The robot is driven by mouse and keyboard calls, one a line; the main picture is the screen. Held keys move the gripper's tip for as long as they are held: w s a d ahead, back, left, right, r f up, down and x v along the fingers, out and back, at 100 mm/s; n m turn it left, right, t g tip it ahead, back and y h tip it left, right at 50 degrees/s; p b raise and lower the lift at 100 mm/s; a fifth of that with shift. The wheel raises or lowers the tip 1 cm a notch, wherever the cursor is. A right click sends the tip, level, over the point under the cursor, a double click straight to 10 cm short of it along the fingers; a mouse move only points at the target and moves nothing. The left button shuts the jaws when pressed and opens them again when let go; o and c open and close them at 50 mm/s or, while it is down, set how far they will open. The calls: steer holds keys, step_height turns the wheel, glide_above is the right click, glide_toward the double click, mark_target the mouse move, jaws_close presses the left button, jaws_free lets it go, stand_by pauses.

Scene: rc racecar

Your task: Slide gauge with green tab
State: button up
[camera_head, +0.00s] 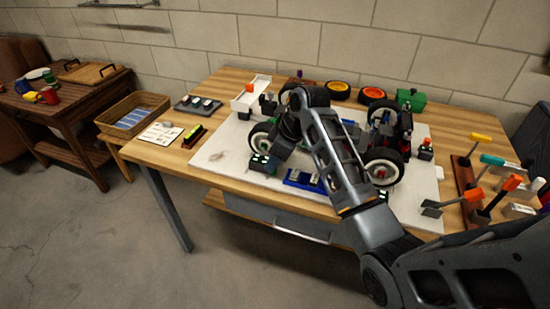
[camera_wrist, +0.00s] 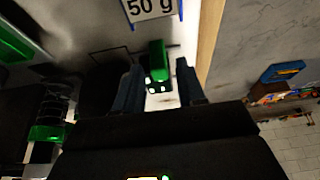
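A small block with a green top (camera_wrist: 157,52) and pale spots on its near end lies in the wrist view, probably the gauge's green tab. My gripper (camera_wrist: 158,68) has its two dark fingers apart, one on each side of the green block, with gaps showing. In the head view, a small dark block with pale and green marks (camera_head: 259,163) sits on the white mat beside my gripper (camera_head: 277,151). The fingertips are hard to make out there, and my arm hides part of the mat.
The white mat (camera_head: 222,150) lies on the wooden table (camera_head: 185,165). The racecar (camera_head: 385,160) stands behind my arm. A blue tray (camera_head: 303,180) is close by. Upright tools (camera_head: 480,165) stand at right.

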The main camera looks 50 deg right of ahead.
jaws_close()
stand_by(0.4)
